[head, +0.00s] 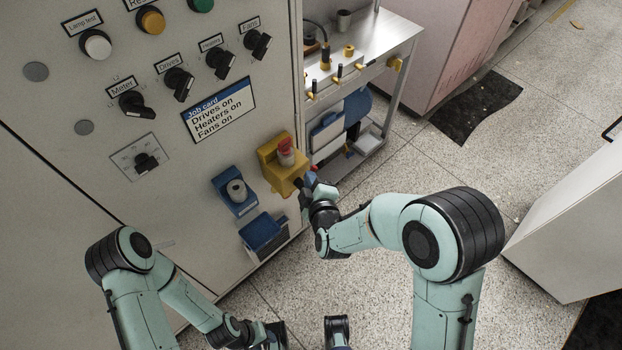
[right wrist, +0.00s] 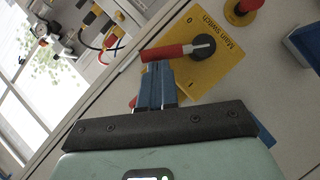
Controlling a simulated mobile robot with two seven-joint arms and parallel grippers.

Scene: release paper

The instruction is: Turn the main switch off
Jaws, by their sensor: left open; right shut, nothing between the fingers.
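The main switch is a yellow plate (right wrist: 224,68) lettered "Main Switch", with a dark round hub and a red handle (right wrist: 165,53) reaching left from the hub in the right wrist view. A "0" is printed above the handle there. My right gripper (right wrist: 156,66) has its blue fingers shut, with nothing between them, at the handle's lower side; I cannot tell whether they touch it. In the head view, my right gripper (head: 311,180) is beside the yellow housing (head: 278,172) and hides part of it. My left gripper (head: 274,334) is open, low in the head view, away from the panel.
The grey cabinet carries several black knobs and a job card (head: 218,110). Blue sockets (head: 236,195) sit left of the yellow housing, and a red button (head: 286,152) is on top. A metal cart (head: 385,38) stands behind. Open speckled floor lies to the right.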

